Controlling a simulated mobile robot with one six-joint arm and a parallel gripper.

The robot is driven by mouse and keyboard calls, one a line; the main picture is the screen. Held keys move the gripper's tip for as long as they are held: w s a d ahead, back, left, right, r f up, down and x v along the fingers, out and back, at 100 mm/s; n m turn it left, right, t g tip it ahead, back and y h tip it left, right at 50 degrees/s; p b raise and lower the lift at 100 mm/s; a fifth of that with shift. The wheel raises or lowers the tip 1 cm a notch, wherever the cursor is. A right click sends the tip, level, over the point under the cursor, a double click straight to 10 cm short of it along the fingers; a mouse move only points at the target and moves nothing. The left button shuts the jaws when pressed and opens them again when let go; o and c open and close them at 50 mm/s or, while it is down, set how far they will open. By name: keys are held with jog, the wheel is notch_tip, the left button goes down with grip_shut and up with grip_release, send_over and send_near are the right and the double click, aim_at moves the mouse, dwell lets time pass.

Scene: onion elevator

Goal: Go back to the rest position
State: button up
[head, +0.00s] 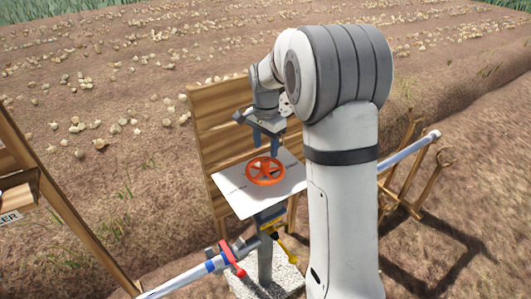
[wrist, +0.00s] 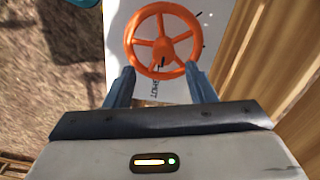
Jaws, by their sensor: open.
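My gripper (head: 266,137) is open and empty in the head view, just above an orange handwheel (head: 265,171). In the wrist view my gripper (wrist: 161,90) shows its two blue-grey fingers apart, with the orange handwheel (wrist: 162,42) beyond their tips. The fingers do not visibly hold the wheel. The wheel lies on a white panel (head: 235,199) with dark lettering, partly hidden by my arm. I cannot tell the exact gap between fingertips and wheel.
A wooden slatted board (head: 223,130) stands behind the panel. A pipe with a red lever (head: 232,259) and a yellow handle (head: 280,249) runs below it. A wooden frame (head: 50,200) stands at left. Onions lie scattered on the soil behind.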

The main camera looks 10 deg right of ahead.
jog(key=shift+r, duration=0.1)
dwell(0.3)
jog(key=shift+s+r, duration=0.15)
jog(key=s+r+n+t, duration=0.1)
jog(key=s+n, duration=0.4)
jog(key=s, duration=0.8)
jog(key=s+a+r+n+t, duration=0.1)
jog(key=s+r+n, duration=0.2)
jog(key=s, duration=1.1)
jog(key=n, duration=0.3)
jog(key=shift+s+a+n+t, duration=0.2)
jog(key=shift+s+n+t, duration=0.05)
jog(key=shift+n+t, duration=0.05)
jog(key=shift+r, duration=0.1)
